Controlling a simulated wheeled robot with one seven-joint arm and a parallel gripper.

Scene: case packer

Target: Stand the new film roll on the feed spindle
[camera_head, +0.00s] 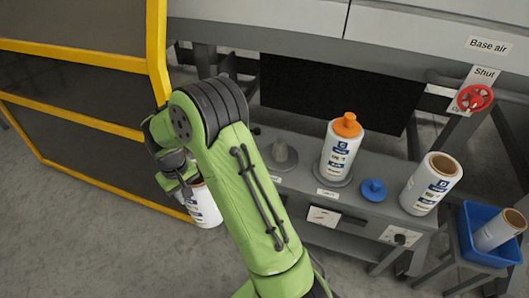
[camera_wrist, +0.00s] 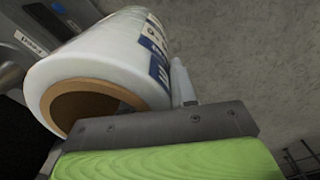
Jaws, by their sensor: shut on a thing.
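My gripper (camera_head: 186,190) is shut on a white film roll (camera_head: 207,208) with blue print, to the left of the grey bench. Part of the roll is hidden behind my arm and gripper. In the wrist view the held film roll (camera_wrist: 105,58) shows its brown core, with one finger of my gripper (camera_wrist: 182,84) against its side. A bare grey spindle (camera_head: 280,154) stands on the bench, right of my arm, apart from the roll. A label (camera_wrist: 30,42) by it in the wrist view seems to read "Feed".
An orange-capped roll (camera_head: 336,160) stands on the bench, with a blue cap (camera_head: 374,190) beside it. Another roll (camera_head: 428,187) stands at the right end. A blue bin (camera_head: 470,240) holds a roll (camera_head: 495,232). A yellow-framed barrier (camera_head: 158,60) is close behind my gripper.

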